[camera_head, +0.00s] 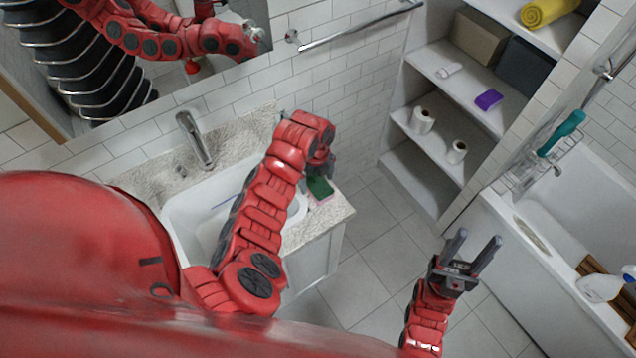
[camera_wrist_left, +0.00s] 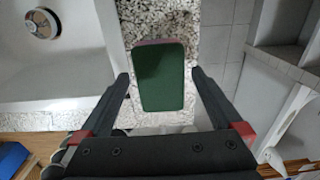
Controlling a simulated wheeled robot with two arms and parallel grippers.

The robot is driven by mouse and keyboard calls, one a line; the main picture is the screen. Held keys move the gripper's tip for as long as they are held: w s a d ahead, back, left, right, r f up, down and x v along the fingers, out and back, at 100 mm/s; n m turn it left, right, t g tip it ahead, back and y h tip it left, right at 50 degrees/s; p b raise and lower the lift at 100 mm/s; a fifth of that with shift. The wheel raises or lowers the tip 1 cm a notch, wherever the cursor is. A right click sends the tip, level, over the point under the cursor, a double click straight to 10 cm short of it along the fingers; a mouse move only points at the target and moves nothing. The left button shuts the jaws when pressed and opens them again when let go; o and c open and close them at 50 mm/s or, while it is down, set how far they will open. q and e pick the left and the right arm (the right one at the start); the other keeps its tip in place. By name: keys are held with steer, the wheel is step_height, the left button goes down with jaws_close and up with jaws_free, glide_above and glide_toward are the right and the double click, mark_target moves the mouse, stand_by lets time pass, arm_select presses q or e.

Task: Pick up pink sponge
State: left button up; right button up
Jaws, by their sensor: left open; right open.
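The pink sponge (camera_head: 326,198) lies on the speckled counter at the sink's right side, its green face up and a pink edge showing. In the left wrist view the sponge (camera_wrist_left: 160,75) sits upright in the picture, between the fingertips with a gap on each side. My left gripper (camera_head: 321,170) is open above it and partly hides it in the head view; its two fingers (camera_wrist_left: 160,77) hold nothing. How far the fingertips are above the counter I cannot tell. My right gripper (camera_head: 476,244) is open and empty over the floor, near the bathtub.
The white sink (camera_head: 182,218) with its faucet (camera_head: 196,140) lies left of the sponge. The mirror and wall are behind. The bathtub (camera_head: 510,285) is at right.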

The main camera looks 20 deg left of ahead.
arm_select(q)
steer(key=shift+f, duration=0.8)
steer(key=c, duration=1.2)
steer(key=shift+r, duration=0.15)
steer(key=shift+c, duration=0.2)
steer(key=shift+r+b, duration=0.35)
steer(key=shift+b, duration=0.05)
step_height(320, 180, up, 2)
steer(key=shift+w+a+r+b, duration=0.1)
steer(key=shift+b, duration=1.05)
steer(key=s+a+r, duration=0.1)
steer(key=s+a, duration=0.1)
steer(key=s, duration=0.5)
steer(key=s+a+r, duration=0.1)
steer(key=s+a, duration=0.2)
steer(key=s, duration=0.5)
steer(key=shift+s, duration=0.15)
